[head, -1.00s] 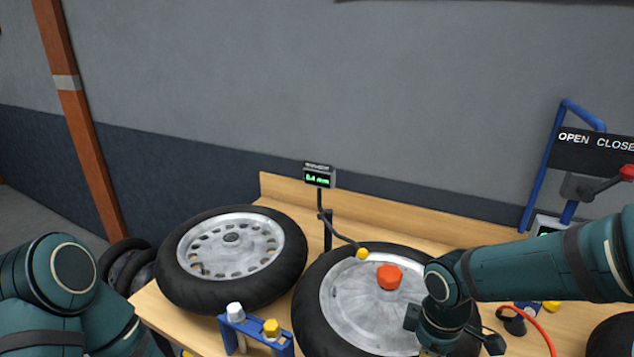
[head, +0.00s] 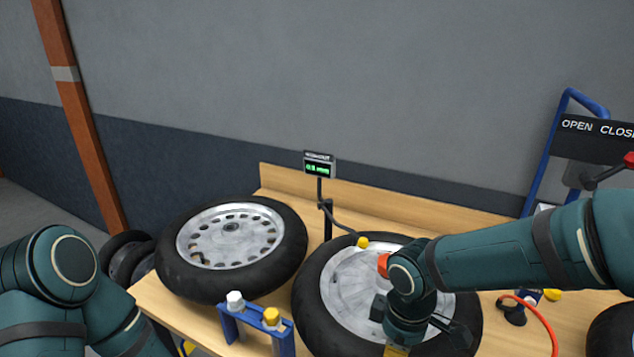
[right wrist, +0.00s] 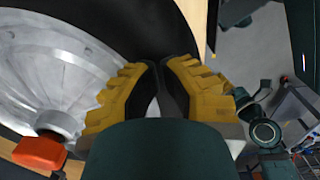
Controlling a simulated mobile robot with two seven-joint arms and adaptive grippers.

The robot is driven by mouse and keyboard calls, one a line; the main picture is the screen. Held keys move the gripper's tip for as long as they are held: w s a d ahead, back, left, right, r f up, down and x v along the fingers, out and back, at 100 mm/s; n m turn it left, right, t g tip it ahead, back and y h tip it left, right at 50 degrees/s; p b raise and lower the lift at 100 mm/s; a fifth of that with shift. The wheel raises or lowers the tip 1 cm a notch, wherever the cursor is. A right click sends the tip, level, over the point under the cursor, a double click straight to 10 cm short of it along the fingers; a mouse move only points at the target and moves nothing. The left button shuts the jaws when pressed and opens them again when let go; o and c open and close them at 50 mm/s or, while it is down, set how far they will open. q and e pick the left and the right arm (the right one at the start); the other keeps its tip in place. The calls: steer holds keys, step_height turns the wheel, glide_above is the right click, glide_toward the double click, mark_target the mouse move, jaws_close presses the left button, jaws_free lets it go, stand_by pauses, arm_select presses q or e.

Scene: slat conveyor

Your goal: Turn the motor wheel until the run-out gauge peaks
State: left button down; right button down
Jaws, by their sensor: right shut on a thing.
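The motor wheel (head: 347,295) lies flat on the bench, a black tyre around a plain silver disc. Its orange hub cap (head: 383,264) is partly hidden by my right arm; it shows at lower left in the right wrist view (right wrist: 39,152). The run-out gauge (head: 318,169) stands behind it on a post, with a small green reading too blurred to read surely. A yellow-tipped probe (head: 362,242) reaches the wheel's far edge. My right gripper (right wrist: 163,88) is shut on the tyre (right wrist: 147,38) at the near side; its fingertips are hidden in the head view. My left gripper is out of view.
A blue stand (head: 257,324) with white and yellow caps is close in front. A red hose (head: 540,322) and small items lie at right. An OPEN/CLOSE sign (head: 597,127) stands back right.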

mark_target(330, 326)
steer(key=shift+a, duration=0.1)
steer(key=shift+w+a+b, duration=0.15)
steer(key=shift+w+a, duration=0.25)
steer(key=shift+a, duration=0.6)
steer(key=shift+w+a+b, duration=0.1)
steer(key=shift+w+a, duration=0.3)
steer(key=shift+a, duration=0.6)
steer(key=shift+w+a+b, duration=0.15)
steer(key=shift+w+a, duration=0.25)
steer(key=shift+a, duration=0.6)
steer(key=shift+w+a, duration=2.3)
steer(key=shift+a, duration=0.1)
steer(key=shift+r+p, duration=0.15)
steer(key=shift+p, duration=0.25)
steer(key=shift+r+p, duration=1.15)
steer(key=shift+r, duration=0.3)
